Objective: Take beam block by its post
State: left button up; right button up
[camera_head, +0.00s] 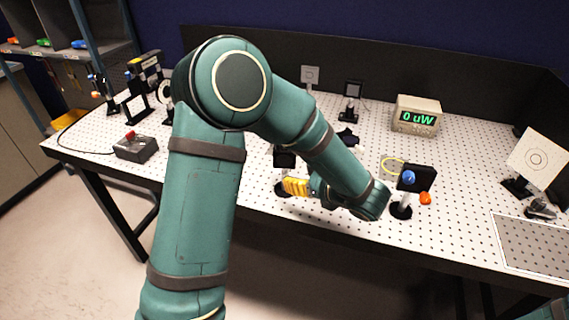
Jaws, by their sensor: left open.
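My left arm reaches across the picture, and its gripper (290,186) is open, with yellow finger pads pointing left. A black block (285,159) stands just above and behind the fingers, on a post with a dark base at the table's front part. It appears to be the beam block. The post is largely hidden by the fingers, so I cannot tell whether they touch it or how far it sits between them. My right gripper is out of view; only a bit of teal arm shows at the lower right corner.
A meter (416,115) reads 0 uW. A target card (538,157) and a grey control box (136,148) stand farther out.

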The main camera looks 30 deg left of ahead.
aim_at(287, 172)
pick_arm(q)
jog(key=shift+b+x, duration=0.5)
jog(key=shift+x, duration=3.05)
jog(key=shift+f, duration=0.1)
jog(key=shift+d, duration=0.1)
grip_shut()
